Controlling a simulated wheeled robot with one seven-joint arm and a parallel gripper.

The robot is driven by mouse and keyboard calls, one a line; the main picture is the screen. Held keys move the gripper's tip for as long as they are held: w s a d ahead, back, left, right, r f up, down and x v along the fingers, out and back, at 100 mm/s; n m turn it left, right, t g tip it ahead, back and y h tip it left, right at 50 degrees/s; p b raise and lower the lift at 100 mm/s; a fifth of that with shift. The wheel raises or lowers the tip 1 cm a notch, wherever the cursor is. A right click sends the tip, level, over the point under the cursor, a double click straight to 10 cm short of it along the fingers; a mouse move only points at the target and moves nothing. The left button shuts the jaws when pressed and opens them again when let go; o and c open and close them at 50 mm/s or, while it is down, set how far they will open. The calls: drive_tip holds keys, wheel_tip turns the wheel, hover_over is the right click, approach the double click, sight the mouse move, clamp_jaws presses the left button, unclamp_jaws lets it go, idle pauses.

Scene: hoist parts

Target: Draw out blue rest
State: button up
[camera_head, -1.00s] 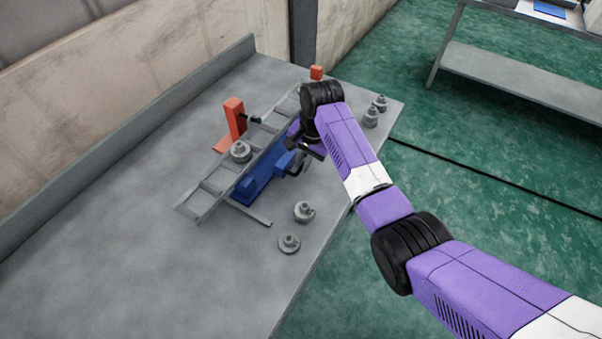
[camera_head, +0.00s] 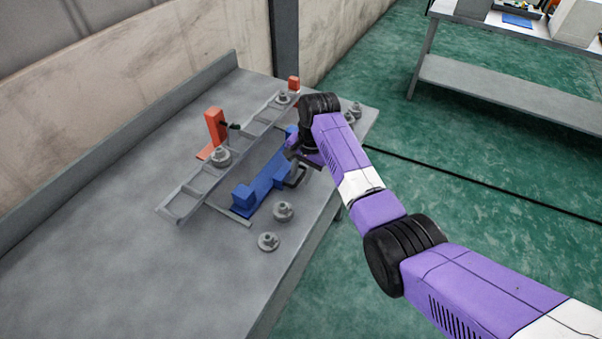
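The blue rest (camera_head: 262,190) lies on the grey workbench (camera_head: 120,245), on the near side of the grey ladder-like frame (camera_head: 187,191). A strip of bench shows between them. A dark handle (camera_head: 298,178) sticks out from the rest's right side. My gripper (camera_head: 301,165) is at this handle, below the black wrist. It appears shut on it; the fingertips are small and partly hidden by my arm. My wrist hides part of the rest's far end.
An orange post (camera_head: 214,127) and an orange block (camera_head: 293,84) stand behind the frame. Several grey stepped weights stand around, two near the front edge (camera_head: 283,211) (camera_head: 268,242). The bench's left part is clear. Another table (camera_head: 490,90) stands at the back right.

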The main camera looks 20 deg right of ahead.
idle(0.3)
wheel_tip(320, 180, up, 8)
drive_tip(key=s, duration=0.1)
drive_tip(key=shift+d+f+b, duration=0.2)
drive_tip(key=shift+d+b, duration=0.1)
drive_tip(key=shift+d, duration=0.1)
idle(0.3)
